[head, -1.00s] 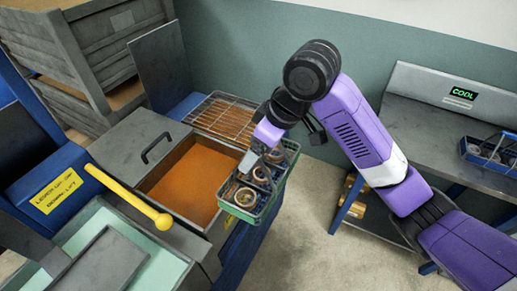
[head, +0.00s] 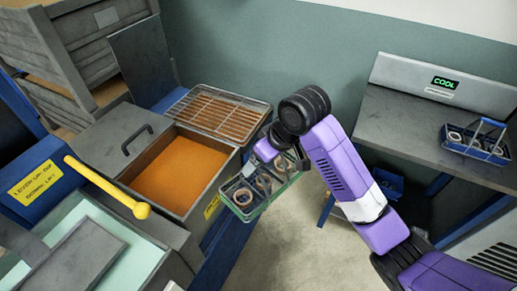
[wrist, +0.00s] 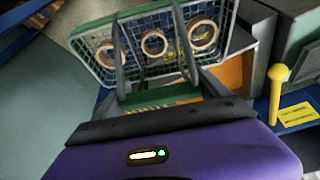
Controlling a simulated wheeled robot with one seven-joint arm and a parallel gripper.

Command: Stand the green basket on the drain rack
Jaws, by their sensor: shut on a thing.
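The green basket (head: 243,204) is a wire basket with several metal rings in it. It hangs from my gripper (head: 277,160) to the right of the orange tank, over the gap in front of the blue stand. In the wrist view the basket (wrist: 88,50) shows at the top, with my gripper (wrist: 158,84) shut at its green handle bar. The drain rack (head: 217,112) is a wire grid behind the orange tank and looks empty. The basket is apart from the rack, to its lower right in the head view.
The orange-filled tank (head: 178,172) is open, its grey lid (head: 126,140) beside it. A yellow-knobbed lever (head: 105,187) sticks out at left. A blue basket of rings (head: 475,140) stands on the right bench (head: 395,110) under a COOL sign.

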